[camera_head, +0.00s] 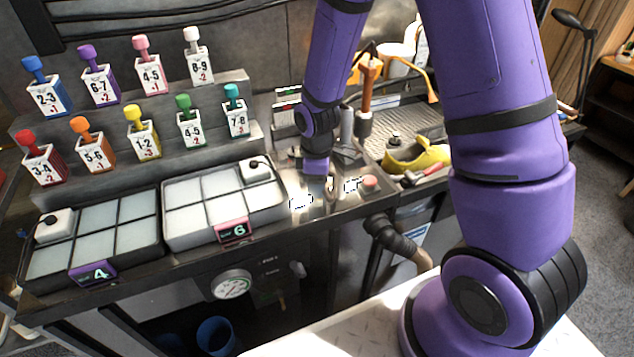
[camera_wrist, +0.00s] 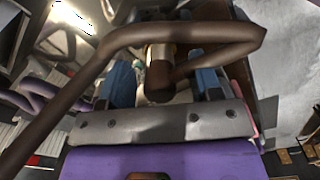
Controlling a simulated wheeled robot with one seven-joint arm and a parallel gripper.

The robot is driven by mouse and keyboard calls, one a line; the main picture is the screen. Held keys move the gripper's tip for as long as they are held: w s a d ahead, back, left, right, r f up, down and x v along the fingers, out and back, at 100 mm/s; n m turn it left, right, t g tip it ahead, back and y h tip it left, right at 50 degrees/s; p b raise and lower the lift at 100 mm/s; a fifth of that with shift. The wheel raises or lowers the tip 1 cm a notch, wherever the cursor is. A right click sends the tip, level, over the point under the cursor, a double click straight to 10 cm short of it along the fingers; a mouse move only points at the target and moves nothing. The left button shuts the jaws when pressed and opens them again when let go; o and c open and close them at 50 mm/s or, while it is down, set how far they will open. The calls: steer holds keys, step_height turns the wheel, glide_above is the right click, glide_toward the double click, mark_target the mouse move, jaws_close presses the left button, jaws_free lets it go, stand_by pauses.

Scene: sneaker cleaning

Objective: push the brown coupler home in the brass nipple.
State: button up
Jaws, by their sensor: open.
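In the wrist view a brown coupler (camera_wrist: 158,82) with a looping brown hose (camera_wrist: 120,42) sits between the two blue fingers of my gripper (camera_wrist: 164,74). The fingers are apart, one on each side of the coupler, with space visible beside it. A brass-coloured part, seemingly the nipple (camera_wrist: 160,52), shows just beyond the coupler and in line with it. I cannot tell how deep the coupler sits. In the head view my gripper is down at the bench behind my purple wrist; its fingers, the coupler and the nipple cannot be made out there.
Left of my wrist stand two divided trays (camera_head: 232,235) and several numbered bottles (camera_head: 145,135). A yellow shoe (camera_head: 425,157) and an orange-handled tool (camera_head: 368,80) stand farther right. The hose loop crosses over my gripper.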

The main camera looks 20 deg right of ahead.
step_height(320, 180, up, 10)
stand_by(0.5)
stand_by(0.4)
steer(key=shift+s+d+r, duration=0.1)
steer(key=shift+r, duration=0.3)
steer(key=s+d+r+m+t, duration=0.1)
steer(key=s+d+r+m, duration=0.2)
steer(key=r, duration=0.4)
steer(key=s+d+r+m+t, duration=0.1)
steer(key=s+r+m+t, duration=0.2)
steer(key=r, duration=0.4)
steer(key=s+d+r+m, duration=0.1)
steer(key=s+r+m, duration=0.2)
steer(key=s, duration=0.4)
steer(key=s+d+r+m+t, duration=0.1)
steer(key=s+r+m, duration=0.2)
steer(key=s+r, duration=0.3)
steer(key=shift+s+d+m, duration=0.3)
steer(key=shift+s+d, duration=0.1)
steer(key=shift+s, duration=0.6)
steer(key=shift+r, duration=0.1)
